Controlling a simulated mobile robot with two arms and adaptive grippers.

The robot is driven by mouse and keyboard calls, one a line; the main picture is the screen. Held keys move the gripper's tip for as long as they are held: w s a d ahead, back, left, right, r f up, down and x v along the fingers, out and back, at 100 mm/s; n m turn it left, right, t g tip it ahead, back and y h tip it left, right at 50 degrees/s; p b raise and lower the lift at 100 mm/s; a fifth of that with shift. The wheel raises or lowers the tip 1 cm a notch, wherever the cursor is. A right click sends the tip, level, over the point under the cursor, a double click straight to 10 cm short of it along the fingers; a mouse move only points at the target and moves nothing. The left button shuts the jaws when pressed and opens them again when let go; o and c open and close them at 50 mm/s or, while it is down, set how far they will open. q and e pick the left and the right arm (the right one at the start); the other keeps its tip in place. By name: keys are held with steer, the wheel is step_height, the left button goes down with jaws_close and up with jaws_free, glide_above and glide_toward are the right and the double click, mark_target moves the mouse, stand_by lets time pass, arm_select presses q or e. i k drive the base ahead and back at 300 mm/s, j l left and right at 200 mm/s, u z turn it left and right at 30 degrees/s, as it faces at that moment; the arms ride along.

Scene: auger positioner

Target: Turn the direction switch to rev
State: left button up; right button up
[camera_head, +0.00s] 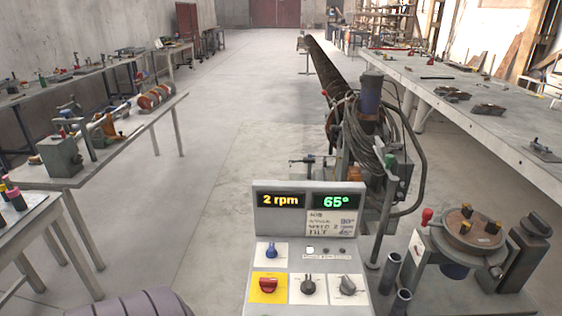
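The control panel (262,300) stands at the bottom centre, with its knobs facing me. Its displays read "2 rpm" (280,200) and "65°" (336,202). A blue knob (270,250) sits on a white plate at the upper left. Below are a red knob (268,285) on a yellow plate, a black knob (308,285) on a white plate in the middle, and a dark grey knob (346,286) on a white plate at the right. The plate labels are too small to read, so I cannot tell which knob is the direction switch or its setting. Neither gripper is in view.
A note card (331,223) is fixed below the displays. A machine with coiled cables (371,125) stands behind the panel. A round turntable (467,228) is at the right. Workbenches line both sides (160,112) (480,115). The floor left of the panel is clear.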

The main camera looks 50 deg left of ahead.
mark_target(307, 287)
steer(key=u, duration=1.4)
